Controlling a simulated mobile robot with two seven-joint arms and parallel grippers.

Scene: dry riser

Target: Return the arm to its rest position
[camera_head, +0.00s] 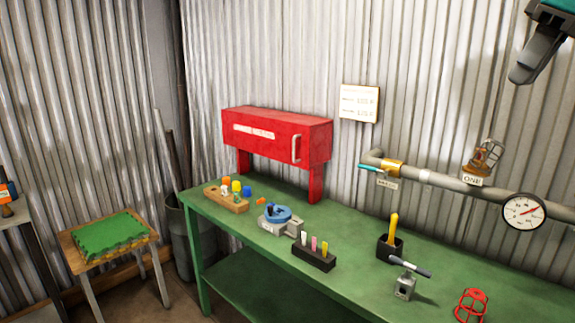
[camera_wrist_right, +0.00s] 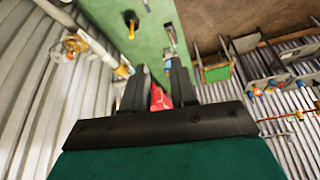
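My right gripper (camera_head: 528,68) hangs at the top right corner of the head view, high in front of the corrugated wall and apart from the bench. In the right wrist view its two dark fingers (camera_wrist_right: 160,68) stand apart, with nothing held between them. The red seen in the gap lies beyond the fingers. My left gripper shows in neither view.
A green bench (camera_head: 232,279) carries a red cabinet (camera_head: 275,137), a wooden block, a blue-topped device, a black rack and a black holder. A wall pipe (camera_head: 440,181) bears a gauge (camera_head: 524,211). A green-topped stool (camera_head: 110,236) stands left. Air around the right gripper looks free.

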